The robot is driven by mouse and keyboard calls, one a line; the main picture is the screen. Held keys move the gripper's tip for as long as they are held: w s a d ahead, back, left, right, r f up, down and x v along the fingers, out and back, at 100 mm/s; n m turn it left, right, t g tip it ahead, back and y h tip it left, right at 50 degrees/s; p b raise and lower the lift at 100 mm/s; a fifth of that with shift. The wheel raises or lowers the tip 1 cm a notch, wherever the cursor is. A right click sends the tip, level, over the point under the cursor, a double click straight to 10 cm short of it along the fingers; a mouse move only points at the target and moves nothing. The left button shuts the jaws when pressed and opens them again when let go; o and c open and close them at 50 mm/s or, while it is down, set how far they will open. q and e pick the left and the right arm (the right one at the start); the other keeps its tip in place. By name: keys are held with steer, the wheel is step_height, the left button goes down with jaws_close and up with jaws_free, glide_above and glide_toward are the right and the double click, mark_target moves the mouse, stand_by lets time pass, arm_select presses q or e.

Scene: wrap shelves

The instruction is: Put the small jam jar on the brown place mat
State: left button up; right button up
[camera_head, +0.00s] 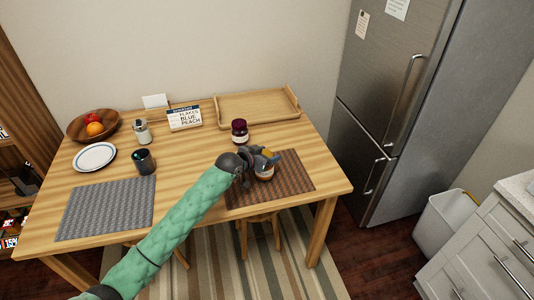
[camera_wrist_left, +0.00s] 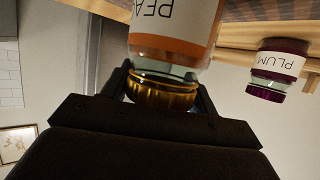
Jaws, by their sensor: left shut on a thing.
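My left gripper (camera_head: 264,160) is shut on the gold lid of a jam jar with an orange body and a white label starting "PEA" (camera_wrist_left: 172,45). This jar (camera_head: 265,174) is over the brown place mat (camera_head: 296,177); I cannot tell whether its base touches the mat. The fingers grip the lid from both sides in the left wrist view (camera_wrist_left: 165,98). A second jam jar, dark purple with a label reading "PLUM" (camera_wrist_left: 277,68), stands on the table just behind the mat in the head view (camera_head: 240,131). My right gripper is out of view.
A wooden tray (camera_head: 258,123) lies at the back right. A labelled box (camera_head: 185,123), a glass jar (camera_head: 142,137), a dark cup (camera_head: 145,168), a plate (camera_head: 94,157), a fruit bowl (camera_head: 75,126) and a grey mat (camera_head: 106,207) occupy the left. The brown mat's right part is clear.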

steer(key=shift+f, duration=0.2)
arm_select(q)
steer(key=shift+f, duration=0.15)
steer(key=o, duration=1.6)
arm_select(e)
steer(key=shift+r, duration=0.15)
arm_select(q)
steer(key=shift+s+a, duration=0.3)
steer(key=b+v, duration=0.2)
steer(key=v, duration=0.9)
steer(key=shift+b, duration=0.3)
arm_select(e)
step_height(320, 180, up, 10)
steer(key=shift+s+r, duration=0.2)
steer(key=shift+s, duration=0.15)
